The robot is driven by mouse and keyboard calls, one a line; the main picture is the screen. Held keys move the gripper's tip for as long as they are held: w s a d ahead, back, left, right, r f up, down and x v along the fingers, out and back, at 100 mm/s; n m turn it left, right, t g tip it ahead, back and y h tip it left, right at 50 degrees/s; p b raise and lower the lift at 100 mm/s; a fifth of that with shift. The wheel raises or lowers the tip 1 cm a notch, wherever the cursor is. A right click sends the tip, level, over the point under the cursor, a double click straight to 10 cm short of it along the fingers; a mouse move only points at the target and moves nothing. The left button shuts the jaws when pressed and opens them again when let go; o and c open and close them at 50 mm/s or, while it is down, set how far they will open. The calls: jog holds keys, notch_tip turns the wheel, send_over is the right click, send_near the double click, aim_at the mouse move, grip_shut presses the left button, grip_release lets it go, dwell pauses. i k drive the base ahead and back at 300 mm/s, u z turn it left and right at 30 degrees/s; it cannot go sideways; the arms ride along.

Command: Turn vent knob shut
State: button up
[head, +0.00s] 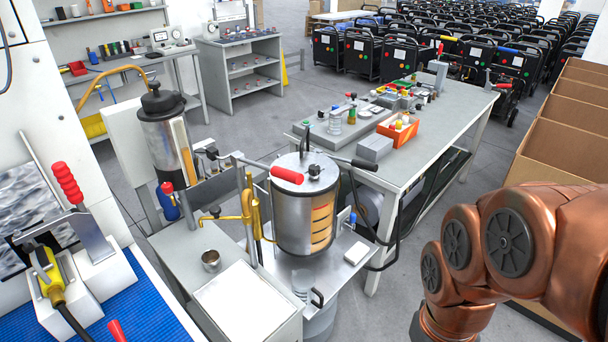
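A steel tank (291,222) with a sight window stands on a small metal stand in the middle. On its flat lid is a small black knob (314,171), which may be the vent knob; its turn position is too small to tell. A red-handled lever (286,175) reaches over the lid's left part. A second steel tank (168,140) with a black top stands further back on the left. My copper arm is at the lower right, apart from the tanks. My gripper is out of view.
A grey workbench (420,160) with tools and an orange bin (397,130) stands behind the tank. Cardboard boxes (545,150) line the right side. A bench with a blue mat (150,318) is at lower left. Open floor lies between the workbench and my arm.

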aim_at(314, 170)
jog(key=u, duration=1.65)
jog(key=k, duration=0.5)
jog(key=z, duration=1.2)
jog(key=i, duration=0.5)
jog(key=k, duration=0.5)
jog(key=u, duration=0.4)
jog(key=i, duration=1.1)
jog(key=u, duration=0.2)
